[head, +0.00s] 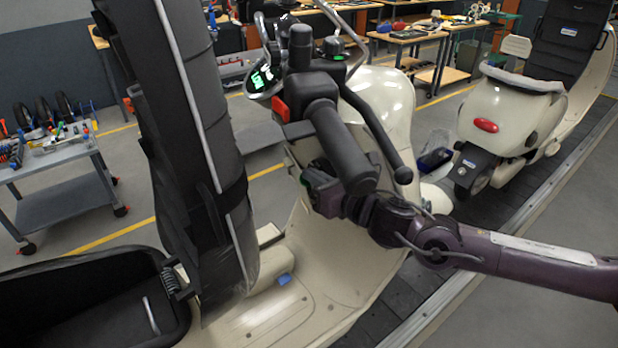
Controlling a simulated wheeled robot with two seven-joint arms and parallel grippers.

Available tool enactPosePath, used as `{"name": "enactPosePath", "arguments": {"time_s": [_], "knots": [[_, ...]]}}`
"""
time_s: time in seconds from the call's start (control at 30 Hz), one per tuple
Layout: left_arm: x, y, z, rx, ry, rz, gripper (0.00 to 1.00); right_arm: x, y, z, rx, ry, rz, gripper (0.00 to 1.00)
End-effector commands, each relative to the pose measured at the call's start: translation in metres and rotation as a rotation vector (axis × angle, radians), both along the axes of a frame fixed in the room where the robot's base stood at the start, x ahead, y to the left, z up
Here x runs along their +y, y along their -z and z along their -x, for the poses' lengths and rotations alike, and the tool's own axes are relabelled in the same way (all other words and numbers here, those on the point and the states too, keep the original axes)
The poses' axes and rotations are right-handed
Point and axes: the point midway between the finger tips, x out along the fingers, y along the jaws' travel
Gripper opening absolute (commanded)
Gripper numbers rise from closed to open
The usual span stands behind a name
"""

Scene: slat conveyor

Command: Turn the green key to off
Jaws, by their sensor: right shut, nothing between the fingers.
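A cream scooter (385,95) stands close in front of me, with its handlebar and black grip (342,145) in the middle of the view. My right gripper (312,180) is below the grip, beside the scooter's inner front panel. It is shut and holds nothing. A small green spot (306,181) shows at its fingertips; I cannot tell whether this is the green key. The ignition and the key's angle are mostly hidden behind the gripper and the grip. My left gripper is not in view.
The scooter's raised black seat (205,130) stands upright at the left, over the open storage bin (80,300). A brake lever (378,125) runs close to the grip. A second scooter (515,105) is behind on the slat conveyor. A tool cart (70,180) stands far left.

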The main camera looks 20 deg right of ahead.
Motion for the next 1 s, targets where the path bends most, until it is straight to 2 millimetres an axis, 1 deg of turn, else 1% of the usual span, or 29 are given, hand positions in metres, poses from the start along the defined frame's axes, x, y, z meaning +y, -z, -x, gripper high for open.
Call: {"name": "enactPosePath", "arguments": {"time_s": [0.03,0.5,1.0], "knots": [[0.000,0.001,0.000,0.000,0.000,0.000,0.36,0.000,0.006,0.001,0.010,-0.001,0.004,0.00],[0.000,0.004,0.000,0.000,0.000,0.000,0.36,0.000,0.010,0.002,0.016,-0.001,0.007,0.00],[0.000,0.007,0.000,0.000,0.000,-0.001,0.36,-0.011,0.001,0.027,0.011,0.000,0.006,0.00]]}}
